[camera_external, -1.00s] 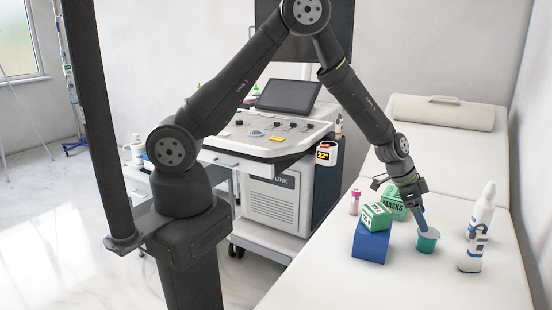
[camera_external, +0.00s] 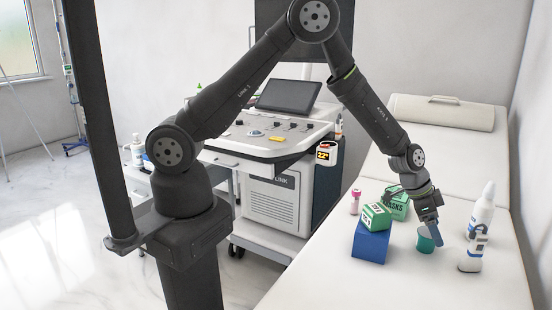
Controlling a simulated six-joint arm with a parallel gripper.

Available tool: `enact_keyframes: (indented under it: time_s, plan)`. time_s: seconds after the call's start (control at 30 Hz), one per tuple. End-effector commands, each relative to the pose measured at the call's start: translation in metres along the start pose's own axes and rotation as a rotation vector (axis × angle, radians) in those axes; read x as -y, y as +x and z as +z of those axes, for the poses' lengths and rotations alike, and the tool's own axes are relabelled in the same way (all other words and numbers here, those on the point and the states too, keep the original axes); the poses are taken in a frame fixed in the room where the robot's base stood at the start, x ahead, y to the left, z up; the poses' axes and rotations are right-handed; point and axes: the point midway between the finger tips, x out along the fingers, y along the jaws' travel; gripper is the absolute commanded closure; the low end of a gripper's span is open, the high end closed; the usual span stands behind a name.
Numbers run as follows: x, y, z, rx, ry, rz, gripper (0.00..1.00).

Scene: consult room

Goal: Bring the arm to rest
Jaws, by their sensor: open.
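My gripper (camera_external: 430,223) is over the exam couch, pointing down, close above and partly in front of a teal cup (camera_external: 425,243). The jaws are open. A blue piece (camera_external: 424,232) shows at the cup's mouth, just below the jaws; I cannot tell whether it touches a finger. The arm is bent, with its elbow high and its forearm reaching down to the right.
Left of the cup, a green box (camera_external: 376,216) sits on a blue block (camera_external: 370,245), with a green masks box (camera_external: 396,203) behind and a pink-capped bottle (camera_external: 355,201). A white bottle (camera_external: 478,232) stands right. The couch (camera_external: 330,285) is clear in front.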

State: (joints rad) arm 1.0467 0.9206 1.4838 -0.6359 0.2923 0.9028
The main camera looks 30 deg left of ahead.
Motion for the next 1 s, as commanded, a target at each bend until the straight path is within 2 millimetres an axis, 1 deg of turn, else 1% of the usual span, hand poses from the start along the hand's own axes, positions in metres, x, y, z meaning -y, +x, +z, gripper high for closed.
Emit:
enact_keyframes:
  time_s: [0.03, 0.1, 0.47, 0.6, 0.7, 0.77, 0.83, 1.0]
  plan:
    - [-0.010, -0.006, -0.002, -0.001, 0.003, 0.001, 0.21]
    - [-0.022, -0.014, -0.004, -0.003, 0.004, 0.000, 0.21]
    - [-0.083, -0.051, -0.012, -0.003, 0.004, 0.001, 0.21]
    - [-0.079, -0.076, -0.027, -0.006, 0.001, -0.002, 0.21]
    - [-0.077, -0.090, -0.037, -0.004, -0.004, -0.003, 0.21]
    - [-0.067, -0.089, -0.047, -0.004, -0.019, -0.010, 0.21]
    - [-0.056, -0.083, -0.053, 0.000, -0.039, -0.016, 0.21]
    - [-0.028, -0.073, -0.071, -0.002, -0.082, -0.035, 0.21]
